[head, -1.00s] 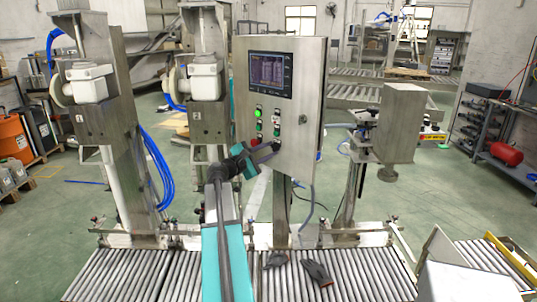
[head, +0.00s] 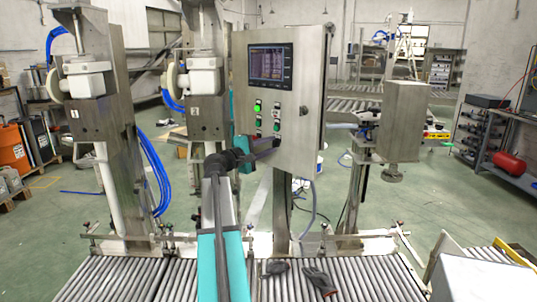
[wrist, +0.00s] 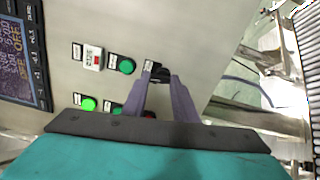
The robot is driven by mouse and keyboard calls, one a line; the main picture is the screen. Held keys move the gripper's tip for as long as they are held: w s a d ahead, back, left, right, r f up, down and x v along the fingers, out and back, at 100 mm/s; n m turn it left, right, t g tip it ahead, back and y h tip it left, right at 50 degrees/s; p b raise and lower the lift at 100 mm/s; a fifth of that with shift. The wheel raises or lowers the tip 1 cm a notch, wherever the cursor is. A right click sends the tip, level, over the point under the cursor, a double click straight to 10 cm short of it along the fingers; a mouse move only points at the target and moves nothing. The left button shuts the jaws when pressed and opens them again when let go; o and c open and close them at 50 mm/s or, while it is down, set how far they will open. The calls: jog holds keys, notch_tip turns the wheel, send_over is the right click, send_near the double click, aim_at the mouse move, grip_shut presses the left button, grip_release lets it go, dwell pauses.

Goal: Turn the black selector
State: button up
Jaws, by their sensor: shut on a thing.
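The black selector (wrist: 161,76) is on the face of the steel control box (head: 305,105), below the green buttons in the head view. My gripper (head: 277,143) reaches up to the lower part of the box. In the wrist view, the two purple-grey fingers of my gripper (wrist: 159,80) converge on the selector from either side and are shut on it. The fingers cover much of the selector, so its angle cannot be told.
The box face has a screen (head: 271,66), a lit green button (wrist: 88,104) and another green button (wrist: 126,67). A red part shows behind the fingers. Steel columns stand on both sides.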

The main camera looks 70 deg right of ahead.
jog(key=shift+f+m+b, duration=0.1)
jog(key=shift+m+b, duration=0.5)
jog(key=shift+b, duration=0.05)
jog(key=o, duration=1.1)
jog(key=b+v, duration=0.1)
jog(key=v, duration=1.2)
jog(key=shift+w+a, duration=0.1)
jog(key=shift+a, duration=0.3)
jog(key=shift+w, duration=0.1)
